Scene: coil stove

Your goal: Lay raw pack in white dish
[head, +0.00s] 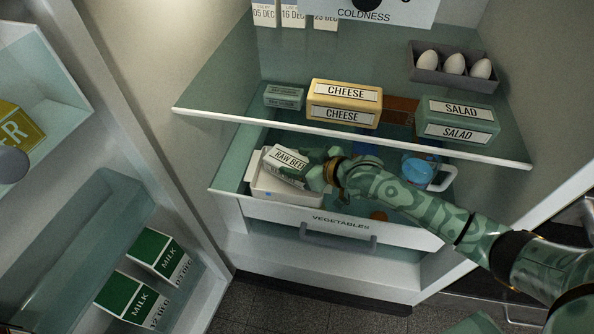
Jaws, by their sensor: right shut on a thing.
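The raw beef pack (287,160), a small carton with a white "RAW BEEF" label, is tilted over the white dish (280,192). The dish sits at the left of the lower glass shelf, above the vegetables drawer. My right gripper (318,176) reaches in from the right and is shut on the right end of the pack. The pack overlaps the dish's inside in the view; I cannot tell whether it touches the dish floor. The gripper hides part of the pack's right end. My left gripper is not in view.
The upper glass shelf (230,122) hangs close above, with cheese (343,103), salad (457,121) and an egg tray (430,75). A blue and white mug (418,170) stands right of the gripper. The drawer (290,215) lies below. Milk cartons (159,253) are in the door at left.

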